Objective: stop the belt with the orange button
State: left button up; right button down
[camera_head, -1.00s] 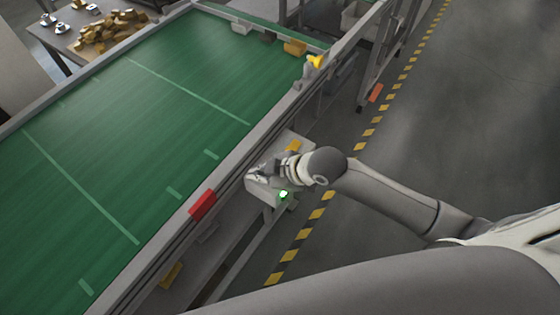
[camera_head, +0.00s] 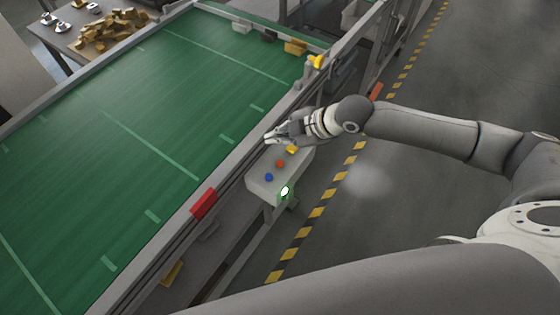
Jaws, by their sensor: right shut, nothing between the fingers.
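The control box (camera_head: 262,186) is mounted on the near side of the conveyor. On its top are a blue button (camera_head: 269,177), an orange button (camera_head: 280,163) and a yellow button (camera_head: 292,149) in a row. A green lamp (camera_head: 285,190) glows at its lower right side. The green belt (camera_head: 120,170) lies to the left. My right gripper (camera_head: 272,138) is shut and empty, just past the yellow end of the box, close to the belt's side rail. The orange button is uncovered and apart from the gripper. My left gripper is out of view.
A red block (camera_head: 203,204) sits on the conveyor's side rail (camera_head: 232,168). A yellow-topped fixture (camera_head: 314,62) stands farther along the rail. Several brown pieces (camera_head: 110,30) lie on a table at the back left. The floor at the right is open beyond the striped line.

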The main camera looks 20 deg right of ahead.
jog(key=b, duration=0.7)
send_over(279, 165)
notch_tip(279, 165, down, 7)
jog(key=shift+r, duration=0.15)
notch_tip(279, 165, down, 2)
jog(key=shift+a+b, duration=0.1)
jog(key=shift+b, duration=0.3)
jog(key=shift+f, duration=0.2)
dwell(0.5)
jog(key=shift+f, duration=0.3)
jog(key=shift+s+f, duration=0.1)
jog(key=shift+f, duration=0.35)
dwell(0.6)
dwell(0.4)
jog(key=shift+r+p, duration=0.7)
jog(key=shift+r, duration=0.15)
